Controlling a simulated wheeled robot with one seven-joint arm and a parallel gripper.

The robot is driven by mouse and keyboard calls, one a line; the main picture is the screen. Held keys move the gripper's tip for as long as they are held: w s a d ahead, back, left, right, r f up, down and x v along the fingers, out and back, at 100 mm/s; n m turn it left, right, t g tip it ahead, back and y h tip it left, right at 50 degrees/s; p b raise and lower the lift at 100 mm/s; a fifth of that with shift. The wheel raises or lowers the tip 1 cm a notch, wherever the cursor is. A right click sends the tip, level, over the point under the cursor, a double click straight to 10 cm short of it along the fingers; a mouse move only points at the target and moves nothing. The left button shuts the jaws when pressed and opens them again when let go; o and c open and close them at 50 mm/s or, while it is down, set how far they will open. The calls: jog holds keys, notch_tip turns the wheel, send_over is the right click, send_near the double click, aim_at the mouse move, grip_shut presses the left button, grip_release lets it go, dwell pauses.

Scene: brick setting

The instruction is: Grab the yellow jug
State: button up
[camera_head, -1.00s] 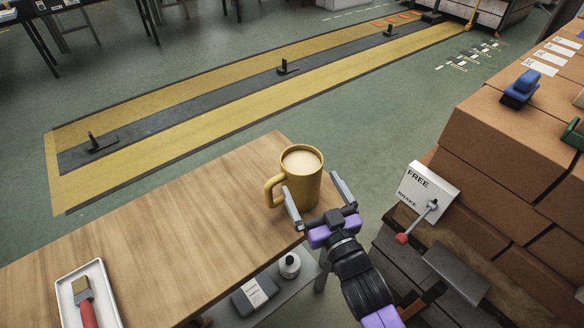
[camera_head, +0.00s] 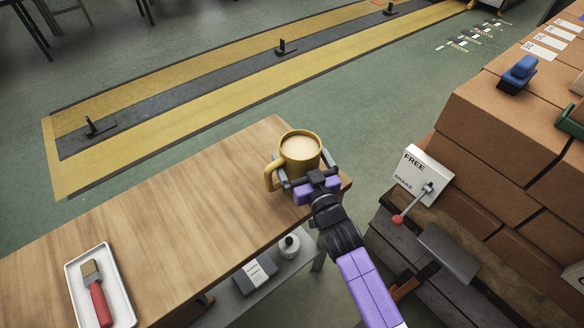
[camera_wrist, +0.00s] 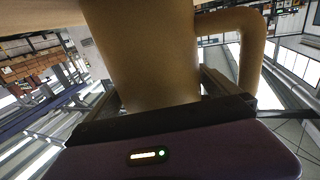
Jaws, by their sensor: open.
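The yellow jug (camera_head: 299,146) stands upright near the right end of the wooden table, filled with a pale tan liquid. Its handle points left in the head view. My gripper (camera_head: 306,168) is at the jug's near side, open, with one finger on each side of the body. In the wrist view the jug's body (camera_wrist: 145,55) fills the middle, close in front of my gripper (camera_wrist: 155,95), and its handle (camera_wrist: 248,50) shows at the right. Whether the fingers touch the jug cannot be told.
The wooden table (camera_head: 190,215) is clear left of the jug up to a white tray (camera_head: 122,292) with a red-handled brush (camera_head: 99,297). A lower shelf holds a dark box (camera_head: 256,273) and a white bottle (camera_head: 289,246). Stacked bricks (camera_head: 490,140) and a FREE/BRAKE lever box (camera_head: 424,176) stand at right.

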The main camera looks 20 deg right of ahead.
jog(key=c, duration=1.1)
jog(key=shift+c, duration=0.7)
jog(key=shift+r, duration=0.15)
